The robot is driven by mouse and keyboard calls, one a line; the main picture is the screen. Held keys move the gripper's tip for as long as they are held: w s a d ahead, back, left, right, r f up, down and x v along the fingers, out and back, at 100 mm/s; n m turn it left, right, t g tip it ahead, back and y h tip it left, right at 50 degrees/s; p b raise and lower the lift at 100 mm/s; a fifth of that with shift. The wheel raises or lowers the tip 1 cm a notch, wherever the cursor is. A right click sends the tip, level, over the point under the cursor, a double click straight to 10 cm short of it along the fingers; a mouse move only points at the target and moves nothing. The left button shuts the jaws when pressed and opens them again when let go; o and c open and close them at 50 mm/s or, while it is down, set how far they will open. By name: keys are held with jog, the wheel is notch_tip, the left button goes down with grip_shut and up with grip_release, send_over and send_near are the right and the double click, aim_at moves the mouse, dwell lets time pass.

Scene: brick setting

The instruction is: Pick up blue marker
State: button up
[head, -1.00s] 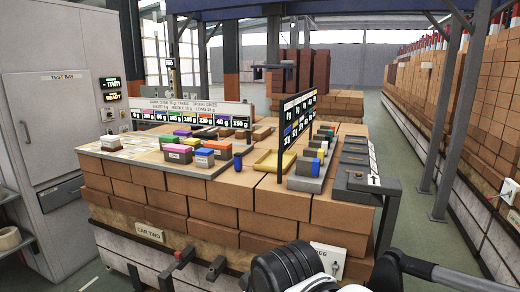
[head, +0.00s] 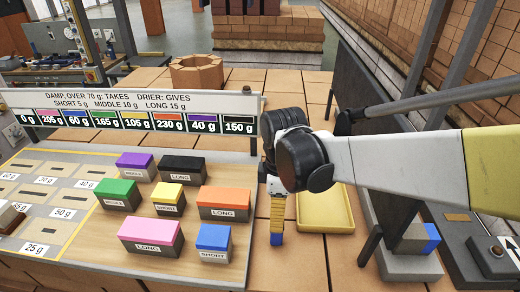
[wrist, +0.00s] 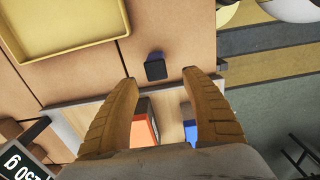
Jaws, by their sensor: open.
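The blue marker (head: 277,238) shows as a short blue piece just below my gripper's fingers in the head view; its upper part is hidden there. In the wrist view the marker (wrist: 155,69) is a small dark, square end with a blue edge, standing on the brick top. My gripper (head: 277,228) points down over it. In the wrist view the two tan fingers of my gripper (wrist: 160,78) are spread apart, with the marker's end in the gap near their tips. I see no finger closed on it.
A yellow tray (head: 325,229) lies just right of the marker. To the left, a board holds several coloured blocks; the blue-topped block (head: 212,243) is nearest. A sign rail (head: 130,122) stands behind them, and a dark upright panel (head: 372,235) stands right of the tray.

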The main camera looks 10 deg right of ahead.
aim_at(277, 235)
jog(key=f+b, duration=0.1)
jog(key=f, duration=0.3)
jog(key=shift+d, duration=0.2)
jog(key=f, duration=0.2)
jog(key=f+b, duration=0.1)
jog(key=f, duration=0.3)
jog(key=shift+w+f, duration=0.25)
jog(key=shift+w, duration=0.05)
grip_shut()
